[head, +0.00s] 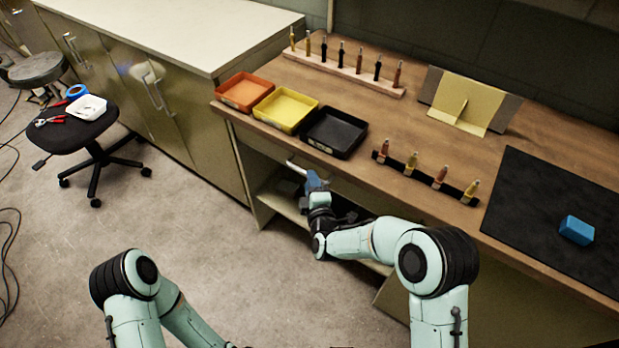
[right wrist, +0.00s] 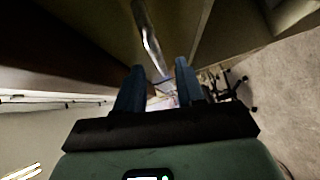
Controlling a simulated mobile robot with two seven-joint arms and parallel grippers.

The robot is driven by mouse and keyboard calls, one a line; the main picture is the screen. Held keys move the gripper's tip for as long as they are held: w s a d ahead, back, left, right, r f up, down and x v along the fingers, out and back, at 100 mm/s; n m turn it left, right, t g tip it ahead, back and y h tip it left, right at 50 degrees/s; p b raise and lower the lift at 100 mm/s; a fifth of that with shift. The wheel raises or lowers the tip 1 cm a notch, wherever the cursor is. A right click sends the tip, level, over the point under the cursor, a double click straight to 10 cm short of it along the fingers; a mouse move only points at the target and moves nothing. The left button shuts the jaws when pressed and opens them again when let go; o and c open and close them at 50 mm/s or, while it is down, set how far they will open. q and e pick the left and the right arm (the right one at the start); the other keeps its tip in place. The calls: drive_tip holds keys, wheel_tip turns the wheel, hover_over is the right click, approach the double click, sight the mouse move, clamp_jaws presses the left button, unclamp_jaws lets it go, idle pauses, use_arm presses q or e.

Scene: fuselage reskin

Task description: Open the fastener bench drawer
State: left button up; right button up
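The fastener bench (head: 420,165) has a brown wooden top, with an olive drawer front (head: 350,192) under its edge. A pale metal bar handle (head: 296,168) shows on the drawer beside my right gripper (head: 313,181). In the right wrist view my right gripper (right wrist: 158,80) has its two blue fingers apart. The silver handle (right wrist: 148,38) runs down toward the gap between the fingertips. I cannot tell whether it touches them. The drawer looks shut, though my arm hides part of its front. My left arm shows at the lower left, but its gripper is out of view.
Orange (head: 245,92), yellow (head: 286,109) and black (head: 335,132) trays stand near the bench's front edge. A rack of fasteners (head: 425,178) and a black mat (head: 540,210) lie to the right. An open shelf (head: 285,205) is below.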

use_arm(q)
drive_tip(key=shift+w+a+f, duration=0.15)
drive_tip(key=shift+w+f, duration=0.05)
drive_tip(key=shift+w, duration=0.05)
use_arm(e)
drive_tip(key=shift+x, duration=1.45)
clamp_jaws()
drive_tip(key=shift+s, duration=0.1)
